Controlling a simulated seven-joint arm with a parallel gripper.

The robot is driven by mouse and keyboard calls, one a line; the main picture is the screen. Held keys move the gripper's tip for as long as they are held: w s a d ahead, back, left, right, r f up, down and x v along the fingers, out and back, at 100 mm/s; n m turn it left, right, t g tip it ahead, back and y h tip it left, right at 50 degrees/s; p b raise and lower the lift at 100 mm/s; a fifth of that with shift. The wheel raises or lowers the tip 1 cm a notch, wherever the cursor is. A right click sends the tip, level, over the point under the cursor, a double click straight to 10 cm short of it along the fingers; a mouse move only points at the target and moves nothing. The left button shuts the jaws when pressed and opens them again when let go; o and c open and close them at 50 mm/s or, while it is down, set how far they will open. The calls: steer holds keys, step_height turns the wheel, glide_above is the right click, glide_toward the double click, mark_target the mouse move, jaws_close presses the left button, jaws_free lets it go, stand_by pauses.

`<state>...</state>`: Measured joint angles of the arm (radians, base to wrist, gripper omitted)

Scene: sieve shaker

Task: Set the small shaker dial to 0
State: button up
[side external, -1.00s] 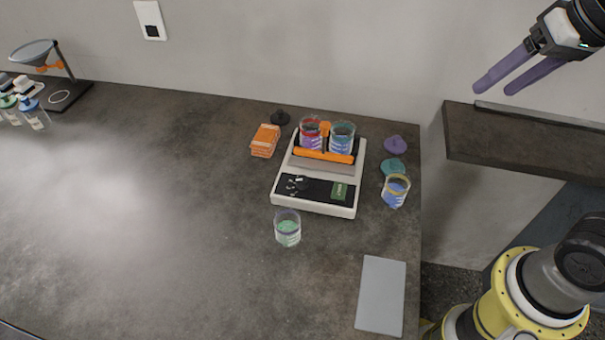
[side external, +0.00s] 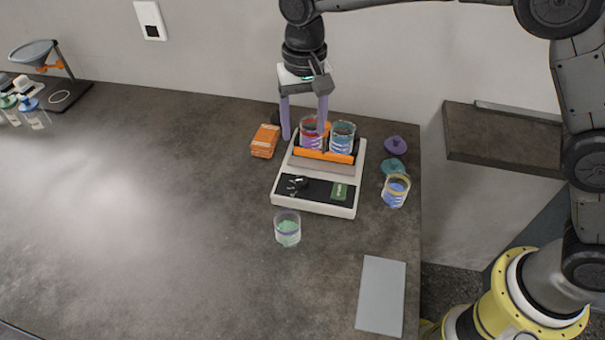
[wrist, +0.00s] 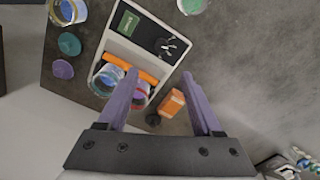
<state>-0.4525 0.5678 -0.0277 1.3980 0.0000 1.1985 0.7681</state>
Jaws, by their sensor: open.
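The shaker (side external: 316,207) is a white machine with a black front panel and a green display. Its small dial (side external: 297,183) is a dark knob with pale marks at the panel's left; it also shows in the wrist view (wrist: 168,46). The dial's setting is too small to read. My gripper (side external: 304,137) hangs over the back left of the shaker with its two purple fingers pointing down. In the wrist view its fingers (wrist: 162,80) are spread wide with nothing between them. The gripper is behind and above the dial, apart from it.
Two jars, red-topped (side external: 311,141) and teal (side external: 342,140), sit in the shaker's orange holder (side external: 323,155). An orange stack (side external: 265,141) is left of it. A green-filled jar (side external: 287,229) stands in front, a blue-filled jar (side external: 396,190) at right. The table's left middle is clear.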

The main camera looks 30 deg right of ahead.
mark_target(303, 180)
steer(key=f, duration=1.4)
steer(key=shift+s+a, duration=0.15)
steer(key=shift+a, duration=0.05)
steer(key=shift+c, duration=0.4)
jaws_close()
